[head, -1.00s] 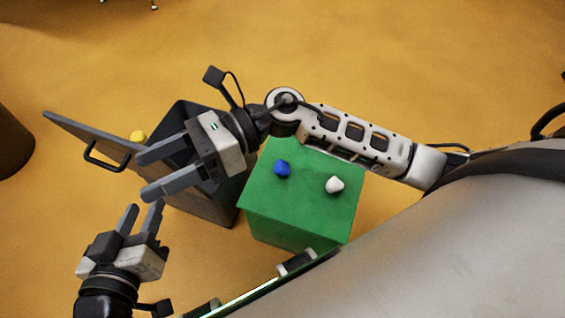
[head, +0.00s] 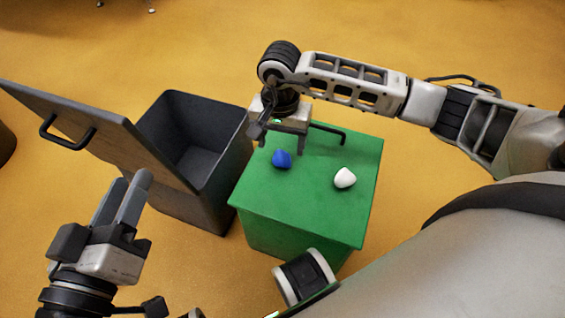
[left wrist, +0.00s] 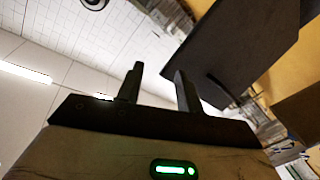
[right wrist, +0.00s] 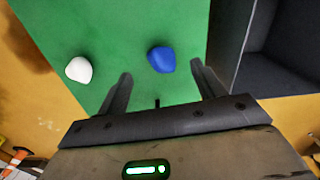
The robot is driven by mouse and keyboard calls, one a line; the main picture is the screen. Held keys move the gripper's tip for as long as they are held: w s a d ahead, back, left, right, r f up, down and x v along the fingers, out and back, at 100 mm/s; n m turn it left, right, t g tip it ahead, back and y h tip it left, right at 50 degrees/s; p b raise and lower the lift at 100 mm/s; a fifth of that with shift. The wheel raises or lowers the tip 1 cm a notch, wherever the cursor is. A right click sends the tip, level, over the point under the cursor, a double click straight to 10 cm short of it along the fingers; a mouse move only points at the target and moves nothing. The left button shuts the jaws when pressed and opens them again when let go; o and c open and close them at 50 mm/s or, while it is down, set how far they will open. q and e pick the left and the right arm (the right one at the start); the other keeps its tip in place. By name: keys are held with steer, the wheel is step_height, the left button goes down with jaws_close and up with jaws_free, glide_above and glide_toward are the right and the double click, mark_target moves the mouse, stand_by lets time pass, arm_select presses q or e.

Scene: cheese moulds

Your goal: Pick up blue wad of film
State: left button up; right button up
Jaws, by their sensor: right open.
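The blue wad of film (head: 282,158) lies on top of the green box (head: 300,205), near its left side. In the right wrist view the blue wad (right wrist: 161,59) shows ahead of and between the fingertips, apart from them. My right gripper (head: 282,146) is open and empty, pointing down above the box at the blue wad; in the right wrist view its fingers (right wrist: 162,75) are spread. My left gripper (head: 122,192) is at the lower left of the head view, away from the box. Its fingers stand apart and empty in the left wrist view (left wrist: 157,75).
A white wad (head: 344,177) lies on the green box, right of the blue one. A dark open bin (head: 215,180) stands directly left of the box, its lid (head: 90,125) raised towards my left gripper. A black bar-shaped handle (head: 330,130) shows at the box's back edge.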

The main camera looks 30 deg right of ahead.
mark_target(283, 154)
step_height(283, 154, down, 2)
steer(key=shift+f+b, duration=0.15)
steer(key=shift+b, duration=0.15)
steer(key=f, duration=0.1)
steer(key=f+b, duration=0.1)
steer(key=f, duration=0.1)
steer(key=f+b, duration=0.1)
steer(key=shift+w+d+f, duration=0.2)
steer(key=shift+w+d, duration=0.2)
steer(key=shift+f, duration=0.15)
arm_select(q)
step_height(283, 154, up, 6)
steer(key=w+m+t+h, duration=0.2)
steer(key=m+t, duration=0.1)
steer(key=m, duration=0.1)
steer(key=shift+a+t, duration=0.4)
steer(key=shift+a, duration=0.05)
arm_select(e)
steer(key=c, duration=1)
